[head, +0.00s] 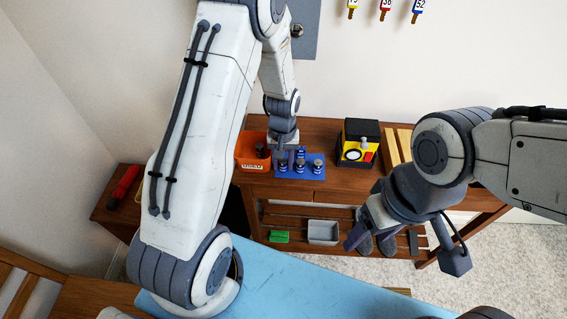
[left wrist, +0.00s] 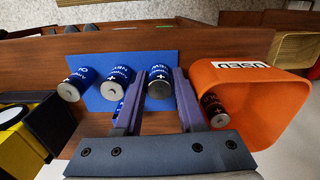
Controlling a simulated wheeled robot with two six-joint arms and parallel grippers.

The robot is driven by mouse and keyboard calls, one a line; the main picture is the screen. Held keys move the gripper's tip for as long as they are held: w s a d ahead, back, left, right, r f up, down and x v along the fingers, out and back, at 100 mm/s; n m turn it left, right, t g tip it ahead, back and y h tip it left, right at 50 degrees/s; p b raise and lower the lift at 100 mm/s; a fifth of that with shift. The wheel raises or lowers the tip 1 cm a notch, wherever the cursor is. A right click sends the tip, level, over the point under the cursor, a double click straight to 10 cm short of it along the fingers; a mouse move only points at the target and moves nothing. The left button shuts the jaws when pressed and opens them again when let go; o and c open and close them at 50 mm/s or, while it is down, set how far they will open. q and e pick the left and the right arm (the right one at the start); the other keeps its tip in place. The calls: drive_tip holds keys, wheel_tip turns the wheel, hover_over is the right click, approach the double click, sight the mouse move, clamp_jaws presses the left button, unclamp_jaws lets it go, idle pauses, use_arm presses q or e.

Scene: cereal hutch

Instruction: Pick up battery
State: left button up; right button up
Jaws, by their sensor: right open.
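Several blue batteries stand on a blue mat (head: 312,177) on the wooden bench. In the left wrist view one blue battery (left wrist: 160,84) lies between the fingertips of my left gripper (left wrist: 159,72). In the head view my left gripper (head: 290,155) reaches down at the mat's left side. My right gripper (head: 405,245) is open and empty, in front of the bench.
An orange bin (head: 244,160), marked USED in the left wrist view, stands left of the mat with a dark battery (left wrist: 214,110) inside. A black and yellow box (head: 358,130) stands to the right. A grey tray (head: 323,232) and green item (head: 279,237) sit on the lower shelf.

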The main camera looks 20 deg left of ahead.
use_arm(q)
clamp_jaws()
